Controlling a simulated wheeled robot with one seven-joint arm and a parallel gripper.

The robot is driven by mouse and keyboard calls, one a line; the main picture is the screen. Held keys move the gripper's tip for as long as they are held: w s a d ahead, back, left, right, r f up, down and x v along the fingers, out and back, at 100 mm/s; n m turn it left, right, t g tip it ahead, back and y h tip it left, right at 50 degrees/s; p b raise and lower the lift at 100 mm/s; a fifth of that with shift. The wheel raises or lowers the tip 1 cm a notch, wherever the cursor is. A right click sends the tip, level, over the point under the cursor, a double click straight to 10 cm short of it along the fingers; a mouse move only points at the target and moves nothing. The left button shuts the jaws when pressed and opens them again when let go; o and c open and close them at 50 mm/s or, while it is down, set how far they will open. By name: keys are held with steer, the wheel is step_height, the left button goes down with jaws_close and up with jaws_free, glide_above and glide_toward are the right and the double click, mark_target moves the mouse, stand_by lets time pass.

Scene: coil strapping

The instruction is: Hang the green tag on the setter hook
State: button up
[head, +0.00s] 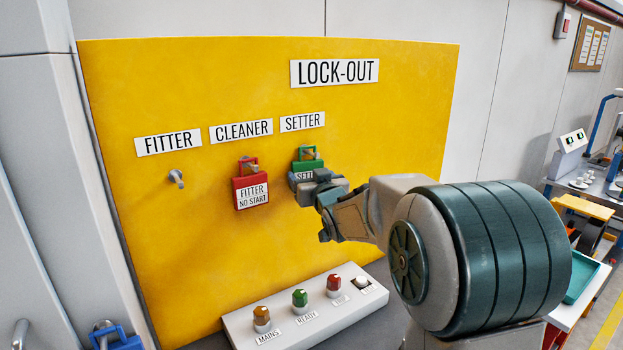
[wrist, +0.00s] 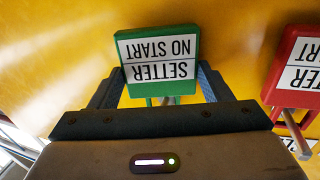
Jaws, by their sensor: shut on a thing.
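The green tag (head: 307,166), with a white label, is at the setter hook (head: 309,155) under the SETTER sign (head: 302,122). Its open green loop frames the hook in the head view; I cannot tell whether the hook bears it. My gripper (head: 306,181) is shut on the tag's body and hides part of its label. In the wrist view the green tag (wrist: 158,45) appears upside down, reading SETTER NO START, between the two fingers (wrist: 160,82).
A red tag (head: 252,190) reading FITTER NO START hangs on the cleaner hook just left. The fitter hook (head: 176,178) is bare. Below the yellow board (head: 400,110) is a white control box (head: 305,318) with coloured lamps and a switch.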

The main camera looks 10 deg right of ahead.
stand_by(0.3)
steer(key=o, duration=1.4)
steer(key=shift+s+d+f+b, duration=0.1)
steer(key=shift+s+b, duration=0.25)
steer(key=shift+s, duration=0.2)
steer(key=s+d+b, duration=0.2)
steer(key=s+b, duration=0.1)
steer(key=s, duration=1)
steer(key=s+d+f+m+g+h, duration=0.2)
steer(key=s+f+g+h, duration=0.2)
steer(key=s+f+g, duration=0.55)
steer(key=s+a+f+g, duration=0.1)
steer(key=s+f, duration=0.2)
steer(key=s, duration=0.2)
steer(key=s+f+g+y, duration=0.1)
steer(key=s+f+g, duration=0.1)
steer(key=s, duration=0.3)
steer(key=s+a+f+g, duration=0.1)
steer(key=s+f+g, duration=0.1)
steer(key=s+f, duration=0.3)
steer(key=shift+s+a+f, duration=0.1)
steer(key=shift+s+a, duration=0.1)
steer(key=shift+a, duration=0.15)
